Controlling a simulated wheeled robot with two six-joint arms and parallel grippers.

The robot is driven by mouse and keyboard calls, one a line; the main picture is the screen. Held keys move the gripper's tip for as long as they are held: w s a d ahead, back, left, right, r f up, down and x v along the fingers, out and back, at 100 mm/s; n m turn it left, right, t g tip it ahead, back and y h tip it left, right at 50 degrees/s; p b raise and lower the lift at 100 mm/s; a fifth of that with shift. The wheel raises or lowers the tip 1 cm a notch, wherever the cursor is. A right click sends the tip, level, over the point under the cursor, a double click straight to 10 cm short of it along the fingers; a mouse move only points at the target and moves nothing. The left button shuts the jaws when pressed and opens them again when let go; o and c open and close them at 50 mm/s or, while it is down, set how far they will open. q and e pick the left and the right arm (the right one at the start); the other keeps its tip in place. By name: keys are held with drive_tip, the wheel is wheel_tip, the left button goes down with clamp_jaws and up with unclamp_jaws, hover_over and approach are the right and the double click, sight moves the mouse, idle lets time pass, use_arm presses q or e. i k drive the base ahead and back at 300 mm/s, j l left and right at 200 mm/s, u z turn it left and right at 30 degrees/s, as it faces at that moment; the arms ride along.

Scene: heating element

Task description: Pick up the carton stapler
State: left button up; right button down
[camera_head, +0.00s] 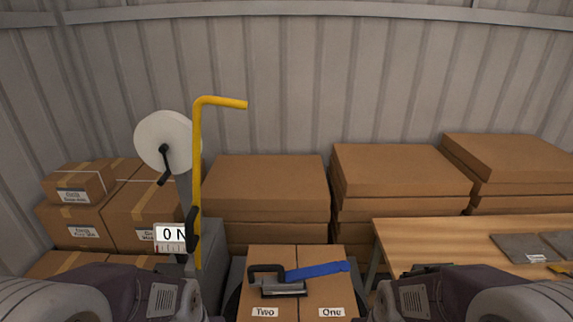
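The carton stapler (284,288) lies on top of a cardboard box (321,297) at the bottom middle of the head view. It has a black and grey body with a black loop at its left end and a long blue handle (316,270) reaching right. The box below it carries labels reading "Two" and "One". My two arms come in at the lower left and lower right corners, on either side of the box. Their gripper fingers are not visible, and neither arm is seen touching the stapler.
A wooden table (456,239) with grey plates (522,248) stands at right. Stacked flat cartons (264,183) line the back wall. A yellow upright pole (197,180) and a white reel (165,136) rise left of the box. Taped boxes (88,212) sit at far left.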

sight(275, 286)
drive_tip(key=j+z, duration=0.15)
drive_tip(key=j, duration=0.25)
drive_tip(key=k+j+z, duration=0.15)
drive_tip(key=j, duration=0.3)
drive_tip(key=j+z, duration=0.15)
drive_tip(key=j, duration=0.25)
drive_tip(key=k+j+z, duration=0.15)
drive_tip(key=j, duration=0.25)
drive_tip(key=k+j+z, duration=0.15)
drive_tip(key=j, duration=0.2)
drive_tip(key=i+j, duration=0.05)
